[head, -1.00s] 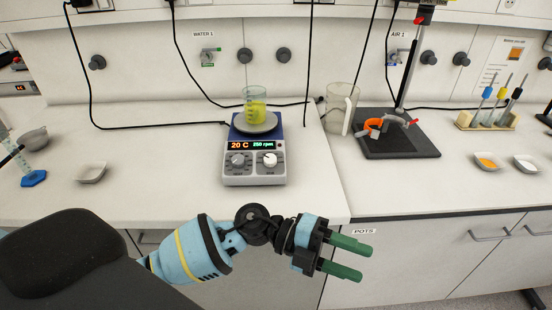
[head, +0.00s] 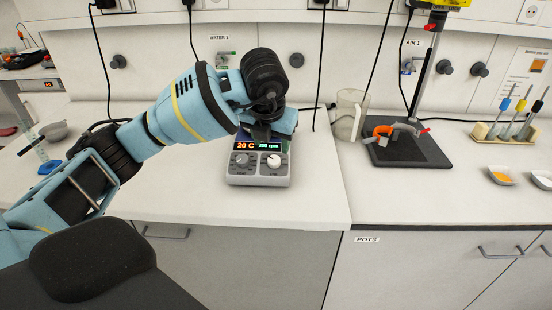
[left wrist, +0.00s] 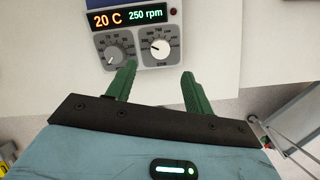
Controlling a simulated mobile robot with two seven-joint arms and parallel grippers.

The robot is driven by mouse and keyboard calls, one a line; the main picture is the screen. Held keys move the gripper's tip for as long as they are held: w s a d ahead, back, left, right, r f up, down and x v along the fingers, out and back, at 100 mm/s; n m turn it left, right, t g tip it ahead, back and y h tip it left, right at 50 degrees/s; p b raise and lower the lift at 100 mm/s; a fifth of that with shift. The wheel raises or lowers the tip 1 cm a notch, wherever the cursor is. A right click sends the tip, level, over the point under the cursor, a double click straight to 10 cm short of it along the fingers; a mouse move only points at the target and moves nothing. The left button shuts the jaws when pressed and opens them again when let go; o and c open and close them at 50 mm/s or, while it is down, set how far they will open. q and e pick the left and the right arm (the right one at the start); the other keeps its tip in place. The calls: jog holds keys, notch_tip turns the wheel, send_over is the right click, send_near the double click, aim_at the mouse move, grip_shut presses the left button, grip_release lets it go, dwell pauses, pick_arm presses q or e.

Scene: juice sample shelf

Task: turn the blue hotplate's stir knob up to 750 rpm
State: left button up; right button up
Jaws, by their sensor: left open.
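The blue and grey hotplate (head: 258,181) stands near the bench's front edge. Its display (left wrist: 127,17) reads 20 C and 250 rpm in the left wrist view. The white stir knob (head: 274,161) is on the right of its front panel, and it also shows in the left wrist view (left wrist: 160,48). My left gripper (head: 274,130) is above the hotplate in the head view, its fingers hidden there. In the left wrist view its green fingers (left wrist: 159,70) are apart and empty, pointing toward the panel, with the stir knob just beyond the gap. My right gripper is out of view.
The left temperature knob (head: 241,160) is close beside the stir knob. My arm hides the hotplate's top and its beaker. A clear jug (head: 350,115) and a dark stand base (head: 405,150) stand to the right. The bench in front of the jug is clear.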

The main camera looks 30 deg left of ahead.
aim_at(273, 160)
pick_arm(q)
jog(key=shift+x, duration=3.95)
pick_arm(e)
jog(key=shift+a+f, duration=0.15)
pick_arm(q)
jog(key=shift+a, duration=0.1)
jog(key=shift+c, duration=0.4)
jog(key=c, duration=0.9)
